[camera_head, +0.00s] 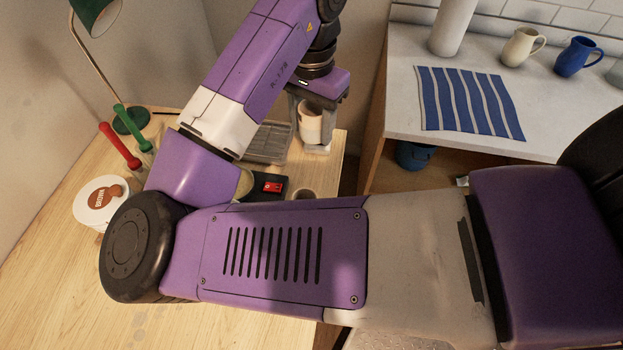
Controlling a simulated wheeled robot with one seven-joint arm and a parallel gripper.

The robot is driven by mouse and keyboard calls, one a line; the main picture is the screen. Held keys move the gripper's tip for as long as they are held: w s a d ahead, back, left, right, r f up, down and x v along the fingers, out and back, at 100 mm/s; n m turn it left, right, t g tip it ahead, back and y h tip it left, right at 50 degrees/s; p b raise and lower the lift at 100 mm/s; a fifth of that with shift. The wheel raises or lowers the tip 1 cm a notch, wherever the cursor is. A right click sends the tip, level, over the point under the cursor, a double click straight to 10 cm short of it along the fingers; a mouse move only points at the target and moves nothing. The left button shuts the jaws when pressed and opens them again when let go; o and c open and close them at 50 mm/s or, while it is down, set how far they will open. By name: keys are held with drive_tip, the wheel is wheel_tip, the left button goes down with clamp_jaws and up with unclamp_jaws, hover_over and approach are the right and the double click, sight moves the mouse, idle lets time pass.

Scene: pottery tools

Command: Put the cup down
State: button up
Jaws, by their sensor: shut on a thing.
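My gripper (316,136) points down over the far right part of the wooden table (62,275). It is shut on a small cream cup (310,124), which shows between the fingers and looks upright. I cannot tell whether the cup touches the table or hangs just above it. My own arm links cover much of the table's middle.
A grey ribbed tray (267,142) lies left of the cup. A box with a red switch (270,187) and a small round container (302,193) are nearer. The counter (402,88) holds mugs.

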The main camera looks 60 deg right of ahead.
sight(311, 183)
wheel_tip(311, 183, down, 16)
drive_tip(key=shift+a+f+p, duration=0.1)
drive_tip(key=shift+f+p, duration=0.05)
drive_tip(key=shift+p, duration=0.25)
drive_tip(key=shift+f, duration=0.1)
drive_tip(key=o, duration=1.4)
wheel_tip(311, 183, up, 12)
drive_tip(key=b, duration=0.1)
